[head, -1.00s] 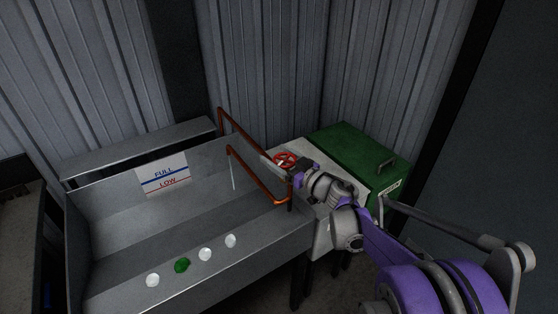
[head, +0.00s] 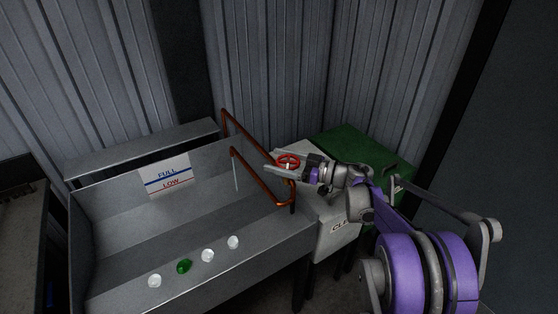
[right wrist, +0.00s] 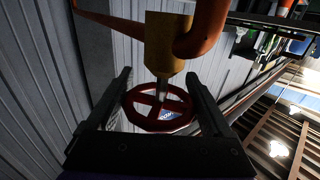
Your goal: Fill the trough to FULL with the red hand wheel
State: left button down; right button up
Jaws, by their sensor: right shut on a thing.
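The red hand wheel (head: 288,160) sits beside the copper pipe (head: 262,178) at the trough's right end. My right gripper (head: 283,167) is shut on the wheel. In the right wrist view the wheel (right wrist: 158,122) lies between its two fingers, below a brass valve body (right wrist: 165,45). The grey metal trough (head: 110,225) has a plate (head: 166,176) on its back wall, with a blue FULL line above a red LOW line. A thin pale stream (head: 236,175) hangs from the pipe's end into the trough. I cannot make out the water level. My left gripper is out of view.
A pale box (head: 335,240) with partly hidden lettering and a green box (head: 360,150) stand right of the trough. Corrugated walls close off the back.

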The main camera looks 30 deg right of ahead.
jog(key=o, duration=1.1)
jog(key=shift+o, duration=0.2)
jog(key=v, duration=1)
jog(key=shift+s+d, duration=0.25)
jog(key=shift+d, duration=0.05)
